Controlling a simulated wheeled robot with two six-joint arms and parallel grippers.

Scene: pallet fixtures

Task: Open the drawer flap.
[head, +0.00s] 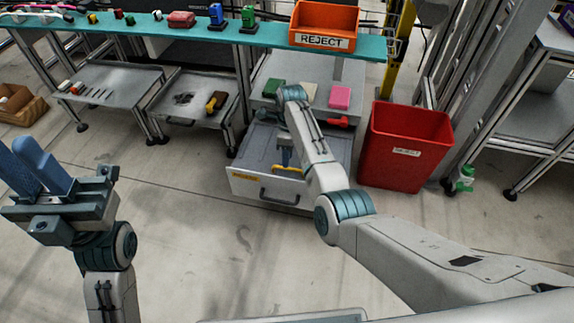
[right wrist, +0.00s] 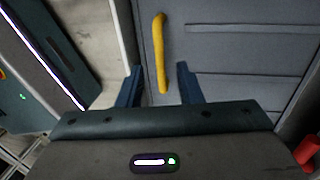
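A grey drawer (head: 240,182) with a dark front handle stands pulled out below the bench in the head view. Grey panels lie inside it. In the right wrist view a grey panel (right wrist: 230,55) carries a yellow bar handle (right wrist: 159,50); I take this panel for the flap, and it lies flat. My right gripper (head: 286,160) points down into the drawer. In the right wrist view its two blue fingers (right wrist: 160,82) are apart, with the handle's near end between them and gaps on both sides. My left gripper (head: 27,158) is raised at the left, fingers apart and empty, away from the drawer.
A red bin (head: 405,150) stands close to the drawer's right. Above is a teal shelf (head: 215,32) with an orange reject box (head: 324,22). Green, pale and pink (head: 340,97) items lie on the surface behind the drawer. Open floor (head: 190,230) lies in front.

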